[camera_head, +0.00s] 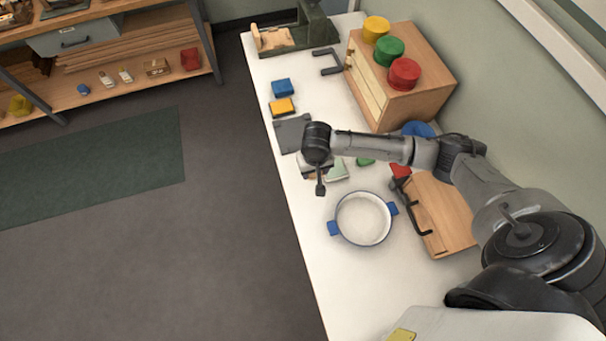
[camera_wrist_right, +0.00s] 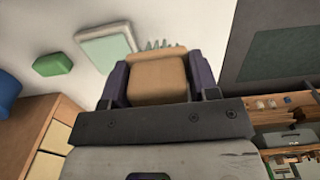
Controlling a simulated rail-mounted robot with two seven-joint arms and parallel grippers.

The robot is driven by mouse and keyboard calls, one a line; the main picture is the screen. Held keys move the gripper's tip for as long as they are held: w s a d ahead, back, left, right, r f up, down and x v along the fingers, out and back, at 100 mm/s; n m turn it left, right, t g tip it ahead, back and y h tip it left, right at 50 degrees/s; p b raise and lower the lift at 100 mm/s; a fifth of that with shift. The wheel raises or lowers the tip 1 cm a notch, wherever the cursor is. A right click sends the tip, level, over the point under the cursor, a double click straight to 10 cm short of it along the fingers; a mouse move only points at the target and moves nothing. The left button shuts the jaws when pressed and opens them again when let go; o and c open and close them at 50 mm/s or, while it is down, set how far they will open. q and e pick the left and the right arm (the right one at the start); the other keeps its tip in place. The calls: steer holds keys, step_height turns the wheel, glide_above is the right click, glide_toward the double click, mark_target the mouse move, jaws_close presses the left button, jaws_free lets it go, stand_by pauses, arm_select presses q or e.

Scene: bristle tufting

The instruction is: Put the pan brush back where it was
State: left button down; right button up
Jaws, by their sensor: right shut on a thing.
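The pan brush (camera_wrist_right: 157,82) shows in the right wrist view as a tan wooden block with pale green bristles beyond it. My right gripper (camera_wrist_right: 158,75) is shut on the block, one finger on each side. In the head view my right gripper (camera_head: 316,172) is over the left edge of the white table (camera_head: 300,222), beside a pale green-white block (camera_head: 337,170). The wrist and fingers mostly hide the brush there. I cannot tell how high it is above the table. My left gripper is not in view.
A white pot (camera_head: 363,220) with blue handles stands in front of the gripper. A grey plate (camera_head: 292,134), yellow block (camera_head: 282,107) and blue block (camera_head: 283,88) lie behind. A wooden drawer box (camera_head: 425,95) and a wooden board (camera_head: 440,213) are to the right.

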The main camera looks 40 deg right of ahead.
steer(key=w, duration=0.1)
steer(key=w+a+f, duration=0.1)
steer(key=w+f, duration=0.1)
steer(key=shift+a, duration=0.3)
steer(key=shift+f+b, duration=0.8)
steer(key=shift+f, duration=1.25)
steer(key=o, duration=0.8)
steer(key=shift+f, duration=0.1)
